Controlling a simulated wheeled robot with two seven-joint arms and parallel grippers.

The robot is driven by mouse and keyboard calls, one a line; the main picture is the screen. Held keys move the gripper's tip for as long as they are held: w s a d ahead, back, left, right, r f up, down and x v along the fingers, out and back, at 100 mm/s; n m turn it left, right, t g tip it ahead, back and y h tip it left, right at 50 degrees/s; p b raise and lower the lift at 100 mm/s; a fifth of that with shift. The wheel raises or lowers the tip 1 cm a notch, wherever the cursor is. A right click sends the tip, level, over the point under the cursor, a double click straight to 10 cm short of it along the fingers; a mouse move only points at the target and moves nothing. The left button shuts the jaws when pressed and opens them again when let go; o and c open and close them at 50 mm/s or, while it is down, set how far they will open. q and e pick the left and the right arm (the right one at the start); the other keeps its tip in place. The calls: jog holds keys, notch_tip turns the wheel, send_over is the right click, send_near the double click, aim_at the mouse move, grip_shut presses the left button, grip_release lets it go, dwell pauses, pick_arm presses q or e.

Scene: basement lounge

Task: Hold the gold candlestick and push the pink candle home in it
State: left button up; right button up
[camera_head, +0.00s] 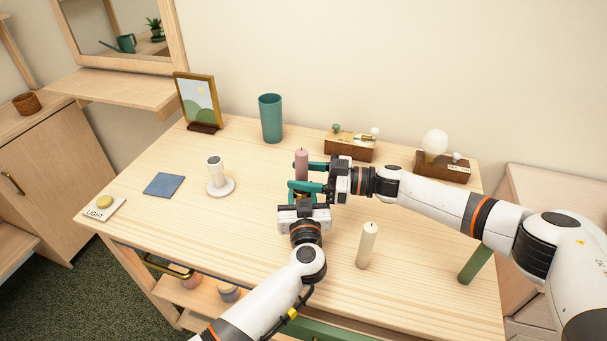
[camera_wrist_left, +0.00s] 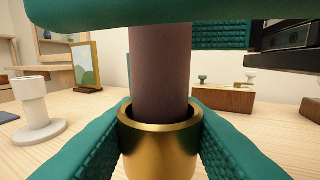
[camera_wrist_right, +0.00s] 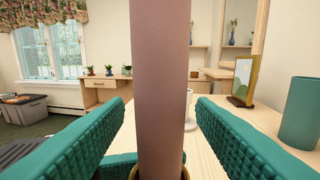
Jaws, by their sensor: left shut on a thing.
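The pink candle (camera_head: 302,158) stands upright with its lower end inside the rim of the gold candlestick (camera_wrist_left: 160,150). In the left wrist view the candle (camera_wrist_left: 160,75) leaves a dark gap inside the cup's rim. How deep it sits is hidden. My left gripper (camera_head: 303,197) is shut on the candlestick, one finger on each side of the cup. My right gripper (camera_head: 307,176) is just above, its fingers on either side of the candle. In the right wrist view a gap shows between each finger and the candle (camera_wrist_right: 160,80), so it is open.
A cream candle (camera_head: 367,245) stands right of my grippers. The table front left is clear.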

dwell(0.5)
jog(key=s+d, duration=0.1)
jog(key=d, duration=0.9)
jog(key=shift+s, duration=0.35)
pick_arm(q)
jog(key=o, duration=1.1)
